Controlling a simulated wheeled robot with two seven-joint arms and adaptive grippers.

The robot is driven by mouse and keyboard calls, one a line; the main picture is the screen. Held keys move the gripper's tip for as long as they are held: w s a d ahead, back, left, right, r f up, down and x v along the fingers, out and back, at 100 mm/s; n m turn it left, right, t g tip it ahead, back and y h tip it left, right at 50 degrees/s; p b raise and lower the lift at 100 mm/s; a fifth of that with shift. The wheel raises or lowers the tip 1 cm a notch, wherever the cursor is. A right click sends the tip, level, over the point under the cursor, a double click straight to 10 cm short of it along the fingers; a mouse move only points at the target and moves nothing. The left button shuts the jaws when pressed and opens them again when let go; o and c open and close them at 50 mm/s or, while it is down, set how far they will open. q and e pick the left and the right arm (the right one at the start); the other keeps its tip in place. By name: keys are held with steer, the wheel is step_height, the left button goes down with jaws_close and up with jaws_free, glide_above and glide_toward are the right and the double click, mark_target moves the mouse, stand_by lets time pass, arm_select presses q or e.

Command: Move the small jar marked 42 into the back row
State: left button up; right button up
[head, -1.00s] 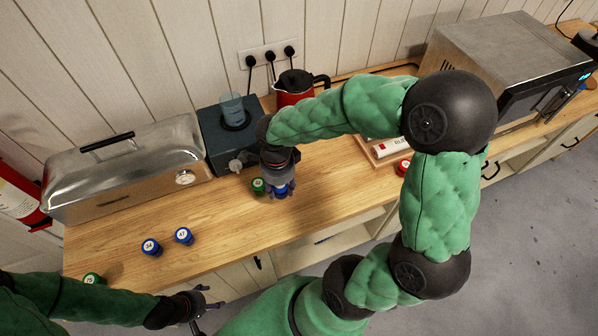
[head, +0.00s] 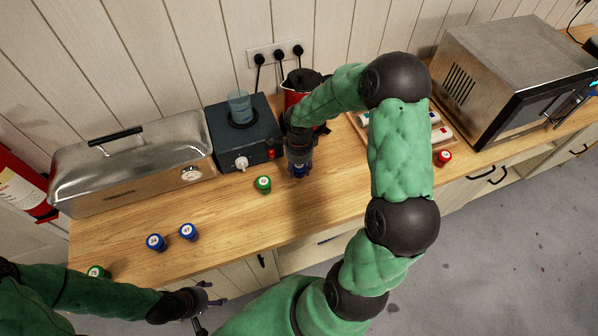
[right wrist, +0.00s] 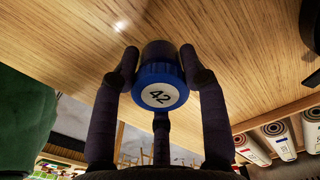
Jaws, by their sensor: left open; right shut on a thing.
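The small jar marked 42 has a blue lid with a white label; it fills the middle of the right wrist view (right wrist: 161,92). My right gripper (right wrist: 160,75) is shut on it, with fingers on both sides. In the head view my right gripper (head: 298,168) holds the jar over the counter, to the right of the stirrer-like dark box; the jar is mostly hidden there. A wooden tray (head: 355,125) with white-labelled jars lies behind my right arm and is partly hidden. My left gripper (head: 208,302) is open and empty in front of the counter's edge.
A green-lidded jar (head: 263,183) stands left of my right gripper. Two blue-lidded jars (head: 156,242) (head: 188,231) and another green one (head: 97,272) stand further left. A red-lidded jar (head: 444,157) is at right. A red kettle (head: 297,88) stands behind my gripper.

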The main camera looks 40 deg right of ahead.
mark_target(299, 173)
step_height(299, 173, down, 3)
steer(key=shift+r, duration=0.1)
steer(key=o, duration=1.2)
steer(key=shift+r, duration=0.1)
step_height(299, 173, up, 12)
steer(key=shift+f+p, duration=0.1)
steer(key=shift+p, duration=0.3)
